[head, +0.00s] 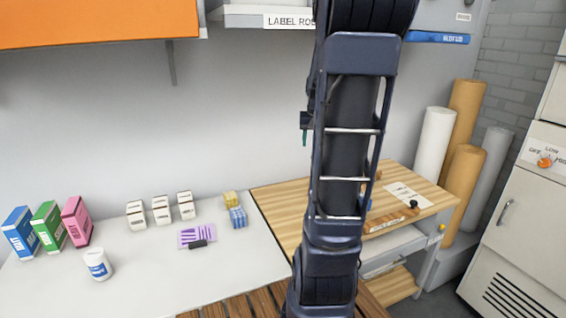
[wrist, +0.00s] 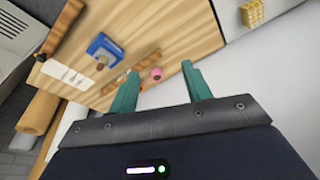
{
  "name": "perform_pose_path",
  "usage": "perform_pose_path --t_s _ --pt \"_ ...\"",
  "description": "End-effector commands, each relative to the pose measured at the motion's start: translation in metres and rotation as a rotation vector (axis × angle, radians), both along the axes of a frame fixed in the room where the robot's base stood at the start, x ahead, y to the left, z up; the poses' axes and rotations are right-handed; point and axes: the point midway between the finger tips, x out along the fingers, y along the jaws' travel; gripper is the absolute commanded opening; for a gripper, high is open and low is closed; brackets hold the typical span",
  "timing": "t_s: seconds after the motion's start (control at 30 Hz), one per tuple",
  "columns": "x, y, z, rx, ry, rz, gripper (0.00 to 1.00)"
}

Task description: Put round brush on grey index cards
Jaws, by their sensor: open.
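I cannot pick out the round brush or the grey index cards for certain in either view. My gripper (wrist: 161,68) is open in the wrist view, with green fingers spread apart and nothing held. A small pink round thing (wrist: 156,74) shows between the fingertips, by the edge of the wooden bench top (wrist: 185,30); whether it is part of a brush I cannot tell. Beside it lies a long brown wooden piece (wrist: 130,72). In the head view my arm hides the middle of the bench, and the gripper is out of sight.
A blue object (wrist: 105,46) and a white sheet (wrist: 62,73) lie on the bench. Tall rolls (head: 462,185) stand right.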

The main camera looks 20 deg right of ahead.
Motion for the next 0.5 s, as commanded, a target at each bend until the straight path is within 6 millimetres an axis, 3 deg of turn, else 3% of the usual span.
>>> perform_pose_path --t_s 0.03,0.2,0.5 --pt "-0.008 0.018 0.008 -0.005 -0.013 0.030 0.49" --pt "-0.039 0.071 0.024 -0.018 -0.041 0.120 0.49" --pt "-0.104 0.146 0.038 -0.043 -0.095 0.277 0.49"
